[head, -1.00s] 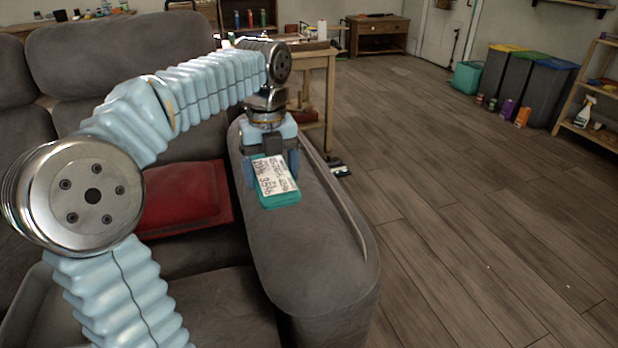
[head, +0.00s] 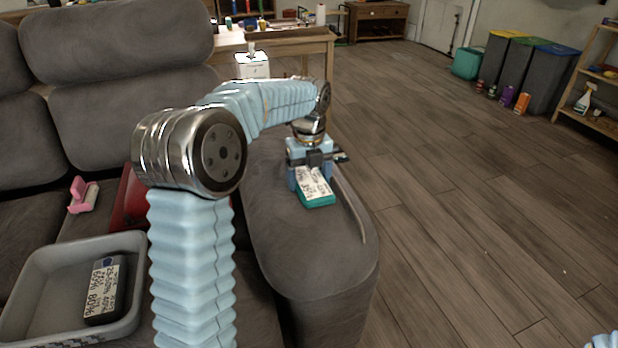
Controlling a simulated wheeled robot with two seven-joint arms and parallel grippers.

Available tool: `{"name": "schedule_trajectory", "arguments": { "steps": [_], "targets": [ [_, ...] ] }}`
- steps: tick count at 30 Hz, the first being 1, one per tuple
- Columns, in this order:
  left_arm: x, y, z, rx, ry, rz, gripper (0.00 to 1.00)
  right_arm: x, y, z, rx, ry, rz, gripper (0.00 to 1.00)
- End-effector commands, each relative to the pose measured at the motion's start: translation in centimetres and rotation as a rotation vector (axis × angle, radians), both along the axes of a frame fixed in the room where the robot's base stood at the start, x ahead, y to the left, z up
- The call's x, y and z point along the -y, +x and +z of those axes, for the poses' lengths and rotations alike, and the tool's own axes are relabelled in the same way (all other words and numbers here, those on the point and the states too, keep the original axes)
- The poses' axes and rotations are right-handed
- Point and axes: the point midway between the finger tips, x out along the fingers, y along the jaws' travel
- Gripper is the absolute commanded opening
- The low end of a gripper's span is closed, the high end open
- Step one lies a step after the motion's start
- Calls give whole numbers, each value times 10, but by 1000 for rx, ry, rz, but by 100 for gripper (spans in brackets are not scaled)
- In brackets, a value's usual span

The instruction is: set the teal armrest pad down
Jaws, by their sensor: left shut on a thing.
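The teal armrest pad (head: 320,201) has a white label with dark print on its upper face. It is over the grey sofa armrest (head: 305,245), towards its far part. My left gripper (head: 312,178) is shut on the pad's far end, reaching down from above. I cannot tell whether the pad's underside touches the armrest. My right gripper is out of view; only a bit of light blue sleeve shows at the bottom right corner.
A grey tray (head: 40,262) with a dark labelled block (head: 104,290) lies on the sofa seat. A red cushion (head: 128,200) and a pink lint roller (head: 82,194) are nearby. A thin strip (head: 350,205) runs along the armrest's right side. The near armrest is clear.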

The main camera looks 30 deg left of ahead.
Motion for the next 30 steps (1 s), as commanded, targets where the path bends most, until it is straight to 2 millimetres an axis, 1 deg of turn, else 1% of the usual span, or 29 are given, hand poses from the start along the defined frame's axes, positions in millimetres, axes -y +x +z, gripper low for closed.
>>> {"name": "schedule_trajectory", "arguments": {
  "steps": [3,7,8,11,12,18,21,23,26,30],
  "targets": [
    [0,0,1,1,0,0,50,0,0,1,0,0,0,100],
    [0,0,-2,0,0,-1,50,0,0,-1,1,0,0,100],
    [0,0,-2,0,0,-1,82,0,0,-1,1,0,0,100],
    [0,0,-1,1,1,-1,97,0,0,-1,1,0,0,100],
    [0,0,-1,1,1,-1,100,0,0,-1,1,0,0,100],
    [0,0,-1,1,0,-1,100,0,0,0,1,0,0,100],
    [0,1,7,3,0,0,100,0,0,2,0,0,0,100],
    [0,1,16,4,0,0,100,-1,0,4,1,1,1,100],
    [0,1,37,6,0,0,100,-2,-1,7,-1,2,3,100],
    [0,1,71,6,0,0,100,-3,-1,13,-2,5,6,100]
  ]
}}
